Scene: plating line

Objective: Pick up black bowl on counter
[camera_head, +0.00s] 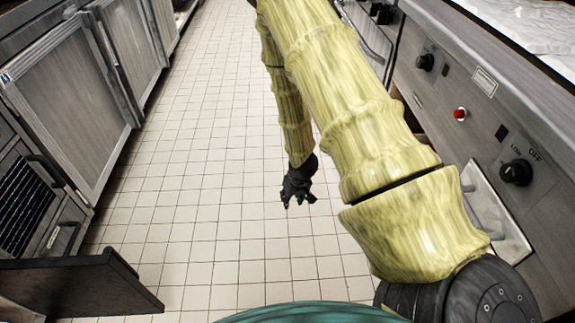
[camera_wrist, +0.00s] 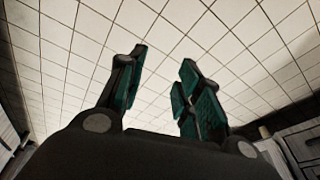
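No black bowl shows in either view. My gripper (camera_head: 298,198) hangs from my yellow-sleeved arm over the tiled floor in the head view, apart from the units on both sides. In the wrist view my gripper (camera_wrist: 164,60) has its two dark fingers with teal pads spread apart. Only floor tiles show between them, so it is empty. My arm hides part of the appliance on the right.
A steel appliance (camera_head: 447,75) with knobs and a red button lines the right side. Steel cabinets (camera_head: 62,105) line the left. A dark panel (camera_head: 75,285) juts out at lower left. The tiled floor (camera_head: 205,130) between them is clear.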

